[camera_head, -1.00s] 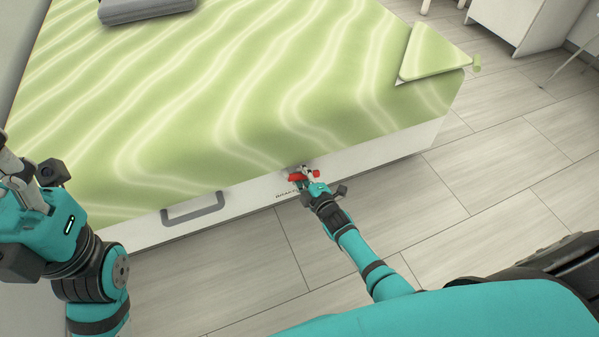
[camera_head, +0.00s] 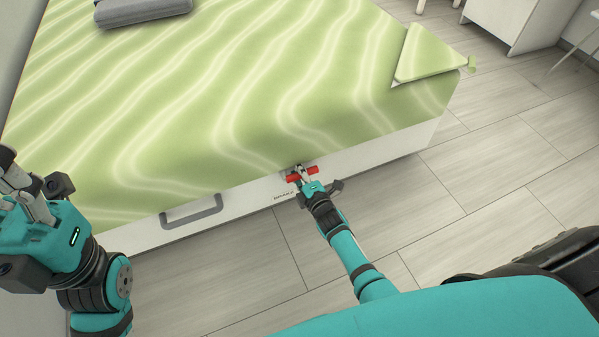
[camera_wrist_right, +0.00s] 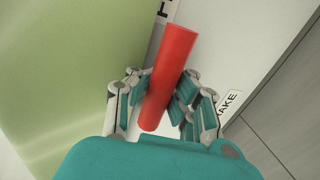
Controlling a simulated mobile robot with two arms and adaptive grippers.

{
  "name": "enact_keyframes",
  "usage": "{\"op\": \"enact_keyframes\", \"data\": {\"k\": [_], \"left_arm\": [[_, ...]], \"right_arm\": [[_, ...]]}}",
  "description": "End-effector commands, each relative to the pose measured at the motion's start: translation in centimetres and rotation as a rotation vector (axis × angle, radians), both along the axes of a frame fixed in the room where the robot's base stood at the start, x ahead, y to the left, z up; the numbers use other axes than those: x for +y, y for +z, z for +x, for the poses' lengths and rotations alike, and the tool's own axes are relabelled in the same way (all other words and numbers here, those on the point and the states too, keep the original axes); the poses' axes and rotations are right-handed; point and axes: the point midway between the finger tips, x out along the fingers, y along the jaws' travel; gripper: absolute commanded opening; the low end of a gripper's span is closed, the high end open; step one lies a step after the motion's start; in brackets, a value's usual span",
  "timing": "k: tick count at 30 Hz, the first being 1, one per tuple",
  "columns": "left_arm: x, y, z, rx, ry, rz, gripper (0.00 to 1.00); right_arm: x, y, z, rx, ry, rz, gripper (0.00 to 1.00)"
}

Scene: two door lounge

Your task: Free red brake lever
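The red brake lever (camera_head: 303,174) is a short red bar on the white front face of the bed, right of the grey handle. In the right wrist view the red lever (camera_wrist_right: 168,78) runs slantwise between the fingers of my right gripper (camera_wrist_right: 163,103). The fingers stand on both sides of it, close to it; I cannot tell whether they press on it. In the head view my right gripper (camera_head: 308,182) is at the lever and partly covers it.
The bed (camera_head: 225,110) has a green wavy cover and a grey handle (camera_head: 192,211) on its front. The wooden floor (camera_head: 470,210) to the right is clear.

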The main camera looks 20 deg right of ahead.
Motion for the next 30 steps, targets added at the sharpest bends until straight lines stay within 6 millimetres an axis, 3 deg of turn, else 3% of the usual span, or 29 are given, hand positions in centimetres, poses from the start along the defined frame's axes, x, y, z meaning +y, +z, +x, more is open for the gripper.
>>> {"op": "enact_keyframes", "data": {"k": [3, 4, 13, 23, 30], "left_arm": [[0.0, 0.0, 0.0, 0.001, 0.0, 0.0, 0.4], [0.0, 0.0, 0.0, 0.001, 0.0, 0.0, 0.4], [0.0, -0.1, 0.0, 0.002, 0.0, 0.001, 0.4], [0.1, -0.1, 0.0, 0.002, 0.002, 0.002, 0.4], [0.0, -0.1, 0.0, 0.002, 0.001, 0.002, 0.4]], "right_arm": [[0.0, 0.1, 0.0, -0.003, 0.003, -0.002, 0.0], [0.0, 0.1, 0.0, -0.003, 0.003, -0.002, 0.08], [0.0, 0.1, 0.0, -0.003, 0.001, -0.002, 0.46], [0.0, 0.2, -0.2, -0.004, 0.001, -0.002, 0.46], [-0.1, 0.6, -3.1, -0.001, 0.001, -0.002, 0.46]]}}
